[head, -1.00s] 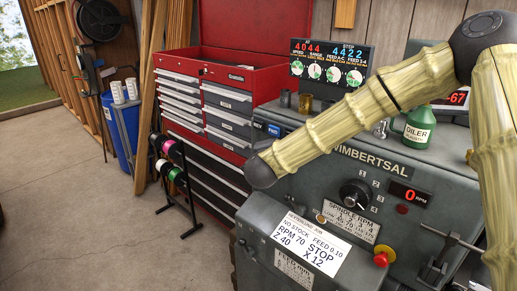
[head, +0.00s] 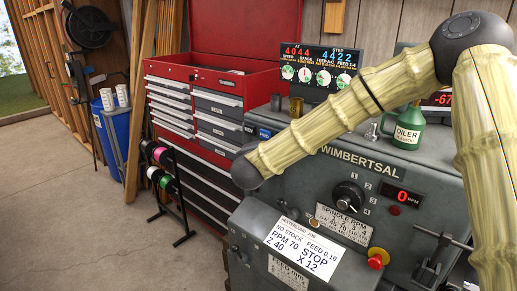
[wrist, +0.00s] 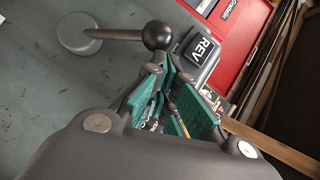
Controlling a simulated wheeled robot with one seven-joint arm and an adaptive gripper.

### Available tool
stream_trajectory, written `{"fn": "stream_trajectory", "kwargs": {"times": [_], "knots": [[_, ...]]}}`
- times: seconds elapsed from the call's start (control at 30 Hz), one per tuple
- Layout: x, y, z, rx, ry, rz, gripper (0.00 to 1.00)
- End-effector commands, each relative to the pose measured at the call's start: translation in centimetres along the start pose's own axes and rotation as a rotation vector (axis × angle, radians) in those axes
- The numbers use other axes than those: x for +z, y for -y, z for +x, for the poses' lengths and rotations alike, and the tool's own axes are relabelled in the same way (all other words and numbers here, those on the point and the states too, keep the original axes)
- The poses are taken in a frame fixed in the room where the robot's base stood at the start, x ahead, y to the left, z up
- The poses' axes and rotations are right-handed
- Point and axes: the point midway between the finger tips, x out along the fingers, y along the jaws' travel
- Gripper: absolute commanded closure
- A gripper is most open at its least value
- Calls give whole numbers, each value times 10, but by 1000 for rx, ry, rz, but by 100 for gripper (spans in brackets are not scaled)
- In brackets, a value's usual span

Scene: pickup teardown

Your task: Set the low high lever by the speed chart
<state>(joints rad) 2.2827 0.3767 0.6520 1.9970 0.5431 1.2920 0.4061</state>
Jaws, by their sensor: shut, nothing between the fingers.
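The spindle RPM speed chart (head: 342,226) is a white plate on the grey lathe front, below a black rotary knob (head: 348,196). A card (head: 304,251) reads RPM 70. In the wrist view a lever with a black ball knob (wrist: 157,35) and dark shaft rises from a round grey base (wrist: 78,33). Its range marking is not readable, so I cannot tell if it is the low high lever. My gripper (wrist: 180,98), with green finger pads, is shut and empty, just below the ball knob in the picture. The head view does not show the gripper.
A REV label (wrist: 201,51) sits beside the ball knob. The lathe's display (head: 403,196) reads 0 RPM. Open concrete floor (head: 70,220) lies at the left.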

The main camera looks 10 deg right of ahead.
Motion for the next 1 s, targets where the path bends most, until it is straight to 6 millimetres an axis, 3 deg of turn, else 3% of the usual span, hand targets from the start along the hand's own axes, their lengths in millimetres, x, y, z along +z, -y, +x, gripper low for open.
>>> {"fn": "stream_trajectory", "kwargs": {"times": [0.27, 0.7, 1.0], "knots": [[-17, 16, -20, -4, 10, -2, 100], [-14, 21, -90, -6, 11, -2, 100], [-15, 24, -115, -3, 10, -3, 100]]}}
